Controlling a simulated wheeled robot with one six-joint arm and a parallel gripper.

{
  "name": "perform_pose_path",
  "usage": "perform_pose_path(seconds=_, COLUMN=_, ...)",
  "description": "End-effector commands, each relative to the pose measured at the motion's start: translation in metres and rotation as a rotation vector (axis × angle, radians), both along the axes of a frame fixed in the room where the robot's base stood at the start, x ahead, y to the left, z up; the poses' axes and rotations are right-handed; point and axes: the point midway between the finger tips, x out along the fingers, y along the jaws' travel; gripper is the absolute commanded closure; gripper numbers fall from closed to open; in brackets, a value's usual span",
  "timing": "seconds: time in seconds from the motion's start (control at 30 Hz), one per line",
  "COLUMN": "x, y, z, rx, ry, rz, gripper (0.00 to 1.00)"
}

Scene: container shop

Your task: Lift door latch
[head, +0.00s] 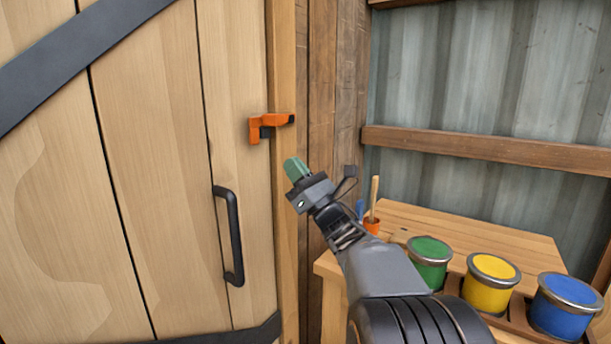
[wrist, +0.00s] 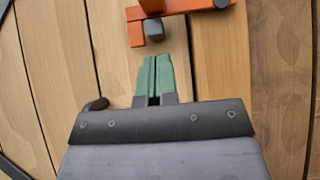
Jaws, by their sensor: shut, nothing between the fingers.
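The orange door latch (head: 268,124) sits across the gap between the wooden door (head: 150,150) and its post (head: 286,220), with a dark block beside its bent end. In the wrist view the latch (wrist: 185,8) is at the top, with a grey block (wrist: 154,29) next to its downward end. My gripper (head: 292,167) has green fingers and is shut and empty. It is below and slightly right of the latch in the head view, apart from it. In the wrist view the fingertips (wrist: 157,60) point up toward the grey block, with a small visible gap.
A black door handle (head: 231,237) is below the latch. To the right, a wooden bench (head: 480,235) holds green (head: 430,262), yellow (head: 490,284) and blue (head: 565,306) paint cans, and a small orange pot (head: 372,226). A corrugated wall stands behind.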

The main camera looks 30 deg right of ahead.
Motion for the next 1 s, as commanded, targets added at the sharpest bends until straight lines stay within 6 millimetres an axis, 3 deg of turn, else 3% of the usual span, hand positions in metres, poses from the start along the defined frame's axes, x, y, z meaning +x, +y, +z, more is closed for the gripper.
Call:
perform_pose_path(seconds=0.17, x=0.021, y=0.01, z=0.025, rx=0.0, ry=0.001, rz=0.003, gripper=1.0)
perform_pose_path(seconds=0.43, x=0.02, y=0.01, z=0.055, rx=-0.001, ry=0.0, rz=-0.001, gripper=1.0)
perform_pose_path(seconds=1.0, x=0.02, y=0.009, z=0.063, rx=0.001, ry=0.001, rz=-0.001, gripper=1.0)
